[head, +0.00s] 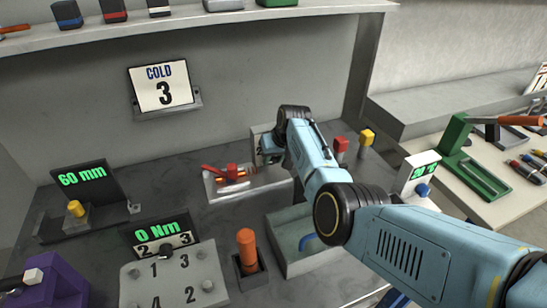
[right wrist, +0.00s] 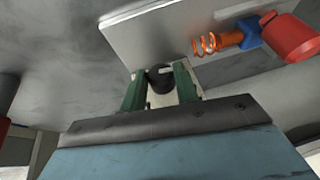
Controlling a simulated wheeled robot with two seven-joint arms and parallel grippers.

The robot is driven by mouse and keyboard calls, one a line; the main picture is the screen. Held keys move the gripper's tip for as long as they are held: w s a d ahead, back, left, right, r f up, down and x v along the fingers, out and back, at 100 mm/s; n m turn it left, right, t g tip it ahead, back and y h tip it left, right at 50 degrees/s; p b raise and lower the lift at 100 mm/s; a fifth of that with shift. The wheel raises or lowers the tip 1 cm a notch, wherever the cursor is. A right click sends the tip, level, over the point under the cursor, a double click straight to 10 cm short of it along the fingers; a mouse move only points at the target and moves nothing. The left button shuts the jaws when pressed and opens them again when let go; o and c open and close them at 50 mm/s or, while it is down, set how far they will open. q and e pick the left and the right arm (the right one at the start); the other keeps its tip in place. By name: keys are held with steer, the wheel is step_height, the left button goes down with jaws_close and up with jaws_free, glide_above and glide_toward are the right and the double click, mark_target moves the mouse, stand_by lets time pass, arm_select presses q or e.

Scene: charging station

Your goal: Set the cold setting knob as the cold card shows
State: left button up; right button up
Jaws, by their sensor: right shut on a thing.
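The cold card (head: 163,86) is white, mounted on the back wall, and reads "COLD" with a 3. My right gripper (head: 268,148) reaches to a light panel (head: 257,132) at the foot of the back wall; my own arm hides much of this spot. In the right wrist view, the green fingers of my right gripper (right wrist: 160,92) are shut on a dark round knob (right wrist: 160,80) with a pale pointer mark, in front of a pale plate. The scale around the knob is too hidden to read. My left gripper is not in view.
A grey plate with a red-capped orange spring part (head: 235,172) lies left of my right gripper. A red block (head: 340,146) and a yellow block (head: 366,137) stand to its right. An orange cylinder (head: 246,245) and an open grey tray (head: 283,262) stand in front.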

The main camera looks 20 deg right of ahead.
steer(key=shift+d+y, duration=0.2)
steer(key=shift+y, duration=0.6)
steer(key=shift+f+y, duration=0.1)
steer(key=shift+y, duration=0.3)
steer(key=shift+d+f+m+y+b, duration=0.15)
steer(key=shift+m+y+b, duration=0.3)
steer(key=shift+y, duration=0.25)
steer(key=shift+d+y+b, duration=0.1)
steer(key=shift+y+b, duration=0.8)
steer(key=shift+b, duration=0.2)
steer(key=shift+m+y+b, duration=0.25)
steer(key=shift+y+b, duration=0.05)
steer(key=shift+y, duration=0.1)
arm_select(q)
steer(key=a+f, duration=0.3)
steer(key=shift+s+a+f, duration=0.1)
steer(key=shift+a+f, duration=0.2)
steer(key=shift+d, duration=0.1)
arm_select(e)
steer(key=o, duration=1)
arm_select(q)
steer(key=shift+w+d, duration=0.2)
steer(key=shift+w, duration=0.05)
